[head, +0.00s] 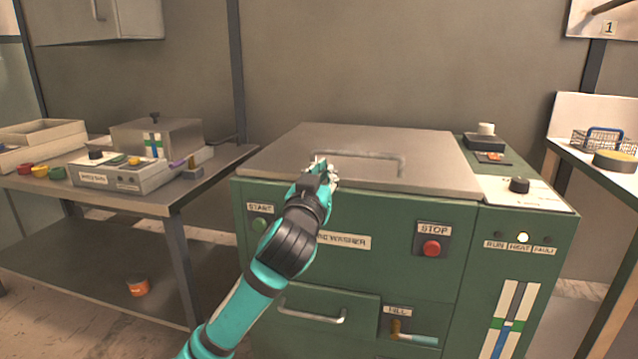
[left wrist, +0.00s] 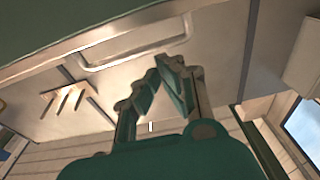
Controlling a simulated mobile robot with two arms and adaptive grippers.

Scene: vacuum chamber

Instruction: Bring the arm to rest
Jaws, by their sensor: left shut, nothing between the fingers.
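My left arm reaches up from the bottom of the head view, teal with black joints. Its gripper (head: 322,172) is at the front edge of the grey lid (head: 430,155) on the green parts washer (head: 350,210). In the left wrist view the gripper's fingers (left wrist: 160,72) are closed together with nothing between them. The lid's bar handle (left wrist: 130,48) shows just beyond them, and I cannot tell whether they touch it. The lid is down. My right gripper does not show.
The washer's front has a green START button (head: 260,224), a red STOP button (head: 431,248) and a drawer handle (head: 310,314). A left bench (head: 150,200) holds a grey device (head: 130,175) and several coloured cups. A right table (head: 600,165) holds a wire basket (head: 595,139).

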